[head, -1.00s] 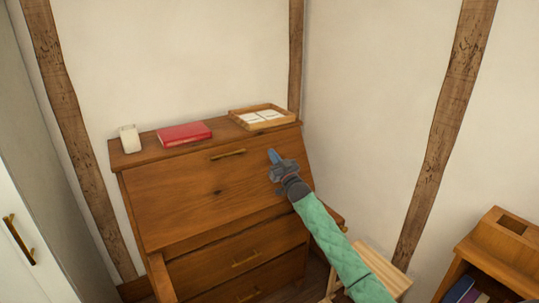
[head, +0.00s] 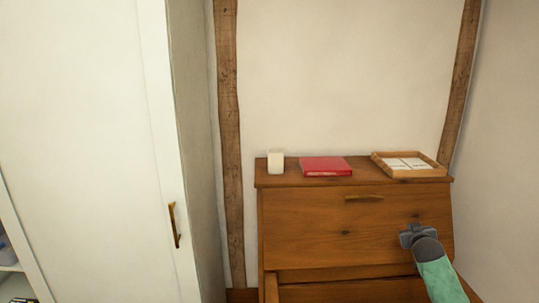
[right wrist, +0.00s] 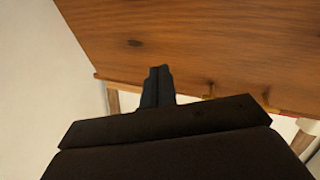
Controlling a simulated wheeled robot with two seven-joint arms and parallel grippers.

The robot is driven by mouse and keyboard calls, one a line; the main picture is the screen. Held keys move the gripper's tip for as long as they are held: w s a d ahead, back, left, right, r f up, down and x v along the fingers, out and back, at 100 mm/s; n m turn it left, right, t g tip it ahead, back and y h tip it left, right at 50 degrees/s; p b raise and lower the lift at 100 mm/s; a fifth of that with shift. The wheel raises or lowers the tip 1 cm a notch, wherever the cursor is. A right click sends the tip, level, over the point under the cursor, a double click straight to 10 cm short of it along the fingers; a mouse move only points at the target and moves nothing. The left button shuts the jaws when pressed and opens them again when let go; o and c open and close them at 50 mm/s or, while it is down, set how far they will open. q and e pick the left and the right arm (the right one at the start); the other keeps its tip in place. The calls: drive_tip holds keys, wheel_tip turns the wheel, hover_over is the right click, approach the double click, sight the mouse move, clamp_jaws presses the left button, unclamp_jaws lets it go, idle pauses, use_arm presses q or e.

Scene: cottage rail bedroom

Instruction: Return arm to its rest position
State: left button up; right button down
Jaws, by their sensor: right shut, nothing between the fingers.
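My right arm in its green sleeve (head: 440,282) comes in from the lower right in the head view. My right gripper (head: 411,233) is in front of the slanted front of the wooden desk (head: 310,222), right of and below its brass handle (head: 364,197). In the right wrist view its dark fingers (right wrist: 157,86) are together with nothing between them, and the desk's wooden front (right wrist: 200,40) fills the upper part. I cannot tell whether the gripper touches the wood. My left gripper is not in view.
On the desk top stand a white cup-like object (head: 276,162), a red book (head: 326,166) and a wooden tray (head: 431,174) with white cards. A white wardrobe (head: 90,140) with a brass handle stands at the left. A timber post (head: 228,140) runs up the wall between them.

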drive_tip(key=s+a+f+n+g+y, duration=0.1)
drive_tip(key=s+a+f+g, duration=0.3)
drive_tip(key=s+a+f, duration=0.8)
drive_tip(key=s+a+f+n+g+y, duration=0.15)
drive_tip(key=s+a+f+g, duration=0.25)
drive_tip(key=s+a+f, duration=0.8)
drive_tip(key=s+a+f+g, duration=0.1)
drive_tip(key=s+a+f, duration=0.2)
drive_tip(key=s, duration=0.8)
drive_tip(key=s+a+f+g+y, duration=0.1)
drive_tip(key=s+a+f, duration=0.3)
drive_tip(key=s, duration=0.7)
drive_tip(key=s+a+f+g+y, duration=0.1)
drive_tip(key=s+a+f+g, duration=0.2)
drive_tip(key=s, duration=0.8)
wheel_tip(320, 180, down, 3)
drive_tip(key=shift+a+r+m, duration=0.15)
drive_tip(key=shift+a+m, duration=0.25)
drive_tip(key=shift+m, duration=0.05)
drive_tip(key=shift+s+y, duration=0.1)
drive_tip(key=shift+y, duration=0.15)
